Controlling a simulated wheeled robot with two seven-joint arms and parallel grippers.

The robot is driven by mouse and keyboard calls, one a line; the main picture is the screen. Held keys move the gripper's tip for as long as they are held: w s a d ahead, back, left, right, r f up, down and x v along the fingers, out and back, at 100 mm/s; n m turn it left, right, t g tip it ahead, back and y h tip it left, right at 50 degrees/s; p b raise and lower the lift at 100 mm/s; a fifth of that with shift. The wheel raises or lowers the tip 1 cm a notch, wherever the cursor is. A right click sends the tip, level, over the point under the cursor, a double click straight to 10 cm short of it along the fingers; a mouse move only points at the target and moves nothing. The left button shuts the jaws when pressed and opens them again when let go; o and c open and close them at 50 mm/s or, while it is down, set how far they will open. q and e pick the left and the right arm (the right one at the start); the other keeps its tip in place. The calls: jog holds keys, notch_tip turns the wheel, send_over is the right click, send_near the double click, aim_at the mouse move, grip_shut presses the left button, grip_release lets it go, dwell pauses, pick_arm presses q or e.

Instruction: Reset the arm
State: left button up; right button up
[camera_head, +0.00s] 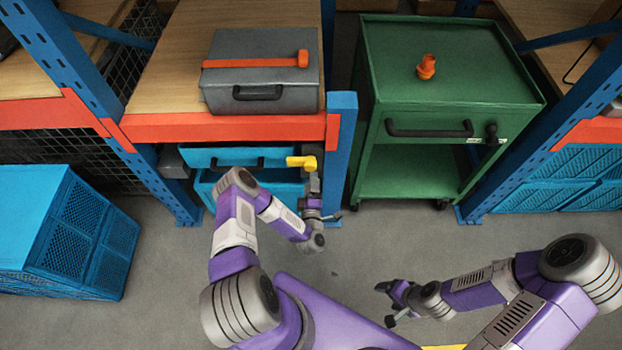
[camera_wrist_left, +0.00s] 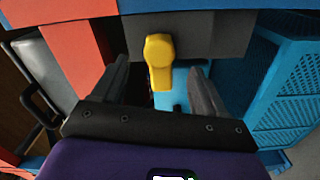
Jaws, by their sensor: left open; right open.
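My left gripper (camera_head: 313,190) is in front of the shelf beside the blue post. In the left wrist view its two fingers (camera_wrist_left: 162,82) are spread apart with nothing gripped between them. A yellow handle (camera_head: 302,162) sits just beyond the fingertips under the orange beam. It also shows in the left wrist view (camera_wrist_left: 159,62), in line with the gap between the fingers; I cannot tell whether they touch it. My right gripper (camera_head: 386,304) is open and empty, low over the grey floor.
A blue drawer unit (camera_head: 225,158) sits under the orange beam (camera_head: 230,127). A grey toolbox (camera_head: 262,75) stands on the wooden shelf. A green cart (camera_head: 440,65) with an orange piece (camera_head: 427,67) stands right. A blue crate (camera_head: 60,235) is at left. Floor between is clear.

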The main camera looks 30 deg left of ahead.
dwell(0.4)
pick_arm(q)
jog(key=s+d+m+g+h+p, duration=0.2)
jog(key=d+m+g+h, duration=0.3)
jog(key=d+m+h, duration=0.75)
jog(key=s+d+r+m+g+p, duration=0.1)
jog(key=s+d+m+g, duration=0.2)
jog(key=s, duration=0.6)
jog(key=s+d+r+m+g+p, duration=0.1)
jog(key=s+d+r+m+g, duration=0.1)
jog(key=s+g, duration=0.5)
jog(key=s+d+m, duration=0.1)
jog(key=s, duration=0.1)
jog(key=shift+s+r+h, duration=0.25)
jog(key=shift+s+h, duration=0.1)
